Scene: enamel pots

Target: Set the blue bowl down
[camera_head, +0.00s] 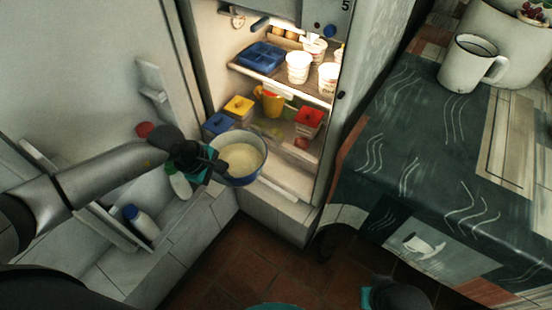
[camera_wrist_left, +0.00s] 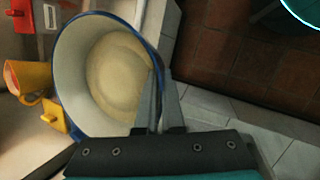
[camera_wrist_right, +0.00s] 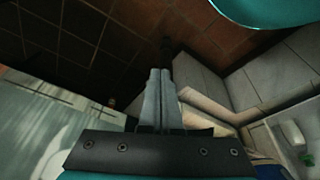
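The blue bowl (camera_head: 243,158) has a blue outside and rim and a cream inside. In the head view it is at the open fridge's front, over the lower part of the opening. My left gripper (camera_head: 216,166) is at its left rim. In the left wrist view the bowl (camera_wrist_left: 105,75) fills the upper left, and the left fingers (camera_wrist_left: 160,105) are closed together on its rim, one partly hidden by the wall. My right gripper (camera_wrist_right: 160,100) has its fingers together with nothing between them, above the floor.
The fridge's lower shelf holds a yellow-lidded box (camera_head: 239,106), a blue box (camera_head: 217,124), a yellow mug (camera_head: 270,100) and a red-lidded box (camera_head: 309,121). White cups (camera_head: 298,67) stand above. A table (camera_head: 430,140) with a white mug (camera_head: 470,64) is at right.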

